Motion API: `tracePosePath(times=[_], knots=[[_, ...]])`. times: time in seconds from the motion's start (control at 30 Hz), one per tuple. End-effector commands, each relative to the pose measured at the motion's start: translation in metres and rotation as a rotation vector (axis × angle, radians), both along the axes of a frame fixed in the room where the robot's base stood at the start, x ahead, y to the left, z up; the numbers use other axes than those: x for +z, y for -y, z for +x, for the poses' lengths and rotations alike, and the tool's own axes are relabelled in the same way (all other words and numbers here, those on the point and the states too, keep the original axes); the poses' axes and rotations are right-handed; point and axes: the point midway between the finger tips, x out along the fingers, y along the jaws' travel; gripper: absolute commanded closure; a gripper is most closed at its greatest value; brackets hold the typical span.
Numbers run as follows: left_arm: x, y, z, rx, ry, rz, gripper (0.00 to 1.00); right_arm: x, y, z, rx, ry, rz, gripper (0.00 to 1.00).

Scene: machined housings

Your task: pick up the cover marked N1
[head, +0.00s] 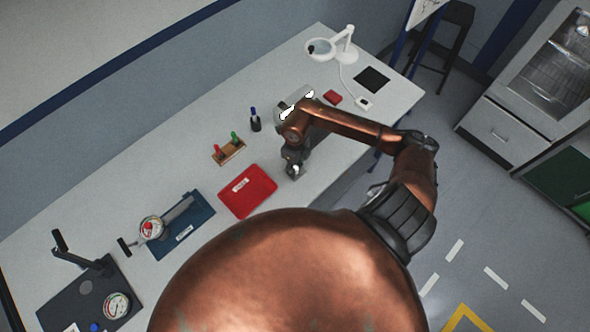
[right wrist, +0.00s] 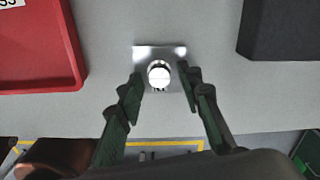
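A shiny metal cover with a round bright knob (right wrist: 159,73) lies on the table in the right wrist view. Its flat plate (right wrist: 172,52) shows behind the knob; no N1 mark is readable on it. My right gripper (right wrist: 160,75) is open, with one fingertip on each side of the knob and a small gap at both sides. In the head view my right gripper (head: 293,168) points down at the table right of the red tray, and mostly hides the cover. My left gripper is not in view.
The red tray (head: 247,191) lies close by, also at the left of the right wrist view (right wrist: 38,50). A dark block (right wrist: 280,30) stands at right there. A wooden rack (head: 229,152), blue mat (head: 185,226) and magnifier lamp (head: 335,46) are farther off.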

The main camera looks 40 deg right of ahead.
Motion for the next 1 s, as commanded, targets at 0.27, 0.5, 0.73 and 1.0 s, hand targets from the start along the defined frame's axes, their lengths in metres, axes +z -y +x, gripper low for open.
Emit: tracePosePath(times=[0.27,0.5,0.73,1.0], knots=[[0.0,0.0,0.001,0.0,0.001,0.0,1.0,0.0,0.0,0.0,0.0,0.0,0.0,0.88],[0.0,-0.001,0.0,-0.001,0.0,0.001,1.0,0.0,0.0,0.0,0.0,0.0,0.0,1.0],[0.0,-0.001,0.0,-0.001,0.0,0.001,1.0,0.001,0.0,0.0,0.0,0.001,0.0,1.0],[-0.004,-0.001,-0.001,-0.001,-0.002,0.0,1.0,0.012,0.0,0.001,0.002,0.003,-0.001,1.0]])
